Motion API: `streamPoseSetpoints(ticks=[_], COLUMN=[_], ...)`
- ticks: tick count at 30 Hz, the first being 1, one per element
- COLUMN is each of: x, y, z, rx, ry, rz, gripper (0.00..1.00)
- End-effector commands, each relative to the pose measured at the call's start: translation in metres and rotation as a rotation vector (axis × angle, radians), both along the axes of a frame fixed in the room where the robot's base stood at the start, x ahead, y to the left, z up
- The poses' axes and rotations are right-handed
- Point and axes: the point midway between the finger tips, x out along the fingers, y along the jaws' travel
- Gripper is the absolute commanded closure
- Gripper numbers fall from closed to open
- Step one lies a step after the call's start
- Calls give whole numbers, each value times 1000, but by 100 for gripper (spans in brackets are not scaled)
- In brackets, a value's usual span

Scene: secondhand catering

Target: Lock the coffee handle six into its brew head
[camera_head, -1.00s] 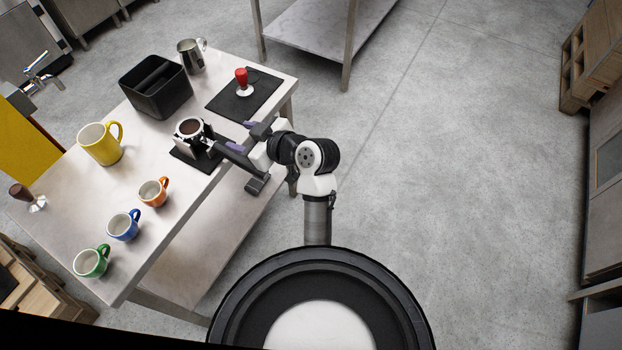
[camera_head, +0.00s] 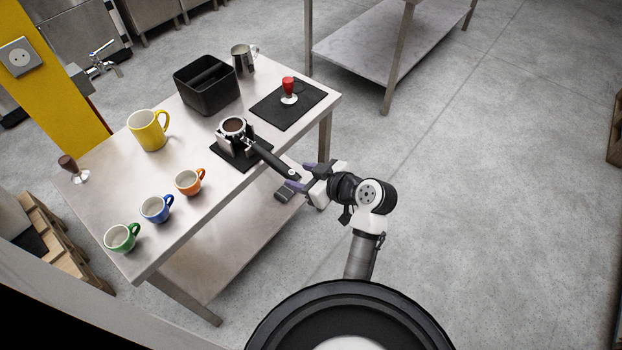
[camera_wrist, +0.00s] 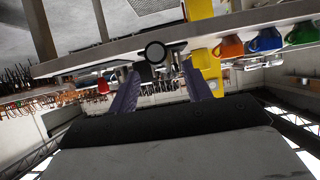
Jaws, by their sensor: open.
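The coffee handle (camera_head: 270,156) is the only one I see. Its metal basket, filled with dark grounds, rests in a small stand on a black mat (camera_head: 227,154). Its black grip sticks out past the table's front edge towards my gripper. My gripper (camera_head: 293,178) is open and empty at the outer end of this grip. In the wrist view the grip's round black end (camera_wrist: 154,51) shows ahead, roughly between the two purple fingers (camera_wrist: 160,72). I cannot tell how far it reaches between them. I cannot make out the brew head in either view.
The steel table (camera_head: 120,190) also holds a black knock box (camera_head: 207,92), a steel jug (camera_head: 242,58), a red-handled tamper (camera_head: 288,88), a yellow mug (camera_head: 148,131) and several small cups (camera_head: 157,209). A second steel table (camera_head: 385,50) stands behind. Floor at right is clear.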

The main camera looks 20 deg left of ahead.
Motion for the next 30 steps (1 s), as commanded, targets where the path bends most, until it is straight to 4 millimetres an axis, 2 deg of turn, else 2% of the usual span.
streamPoseSetpoints(ticks=[18,30], x=[16,20], y=[45,54], z=[-26,-29], rx=[-1,1], ry=[-2,-1], rz=[1,-1], gripper=[51,51])
